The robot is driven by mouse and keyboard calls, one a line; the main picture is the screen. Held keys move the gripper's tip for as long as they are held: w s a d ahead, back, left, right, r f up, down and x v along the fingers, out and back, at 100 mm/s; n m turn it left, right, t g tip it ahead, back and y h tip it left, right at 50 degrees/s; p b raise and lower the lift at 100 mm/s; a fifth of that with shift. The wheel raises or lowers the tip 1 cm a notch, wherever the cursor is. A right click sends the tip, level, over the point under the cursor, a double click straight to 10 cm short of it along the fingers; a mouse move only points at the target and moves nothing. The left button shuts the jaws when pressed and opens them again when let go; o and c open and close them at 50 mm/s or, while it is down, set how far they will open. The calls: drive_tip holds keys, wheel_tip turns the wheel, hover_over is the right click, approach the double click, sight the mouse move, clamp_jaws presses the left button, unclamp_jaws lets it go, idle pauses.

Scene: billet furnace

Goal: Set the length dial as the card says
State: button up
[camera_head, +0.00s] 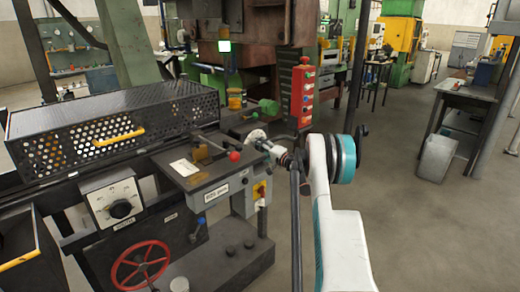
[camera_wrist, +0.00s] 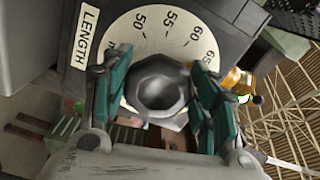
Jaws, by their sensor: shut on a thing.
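The length dial (camera_wrist: 142,27) is a pale round plate with numbers 50, 55, 60 and 65 in view, beside a white LENGTH label (camera_wrist: 84,37). Its dark faceted knob (camera_wrist: 160,80) sits between the teal finger pads of my gripper (camera_wrist: 160,100) in the wrist view, and the gripper is shut on it. The knob's pointer cannot be made out. In the head view the dial (camera_head: 257,134) shows small, with my gripper (camera_head: 268,146) at it. A white card (camera_head: 185,167) lies on the grey machine top; its writing is too small to read.
A second dial with a black knob (camera_head: 121,209) is on the machine front, above a red handwheel (camera_head: 140,266). A red-knobbed lever (camera_head: 234,156), a switch box (camera_head: 259,190) and a red button pendant (camera_head: 303,95) are near my gripper.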

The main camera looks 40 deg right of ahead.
idle(0.3)
drive_tip(key=o, duration=1.1)
drive_tip(key=shift+c, duration=0.2)
drive_tip(key=s, duration=1.2)
drive_tip(key=shift+d, duration=0.4)
